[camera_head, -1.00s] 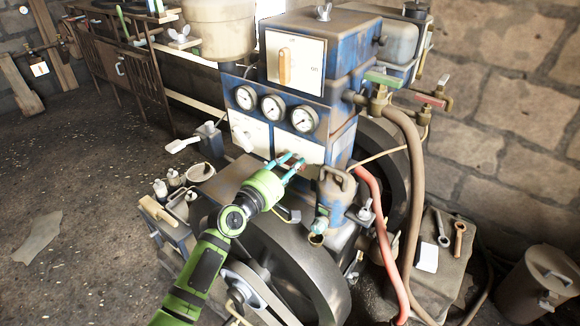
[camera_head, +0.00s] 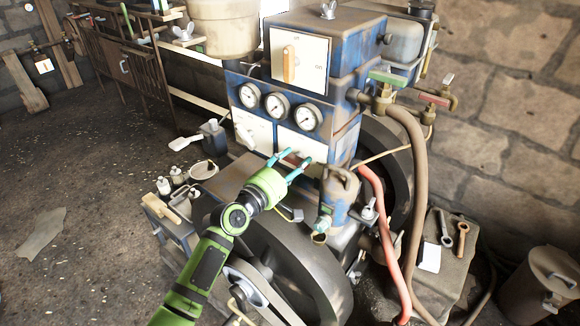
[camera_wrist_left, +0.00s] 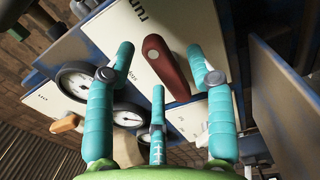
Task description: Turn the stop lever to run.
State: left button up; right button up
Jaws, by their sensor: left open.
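The stop lever (camera_wrist_left: 166,68) is a red-brown handle on a white plate (camera_wrist_left: 176,20) marked "run" and "stop". In the head view the plate (camera_head: 314,150) is on the lower front of the blue engine cabinet, and the lever is mostly hidden behind my fingers. My left gripper (camera_head: 290,160) is open in front of the plate, its teal fingers spread. In the left wrist view the left gripper (camera_wrist_left: 159,60) has fingers on either side of the lever, with visible gaps. I cannot tell which label the lever points to. My right gripper is not in view.
Three round gauges (camera_head: 277,106) sit above the plate. A blue can (camera_head: 338,197) and red hose (camera_head: 379,220) stand close on the right. A flywheel (camera_head: 300,262) is below.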

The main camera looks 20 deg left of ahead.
pick_arm(q)
jog(key=v, duration=1.2)
jog(key=shift+r, duration=0.1)
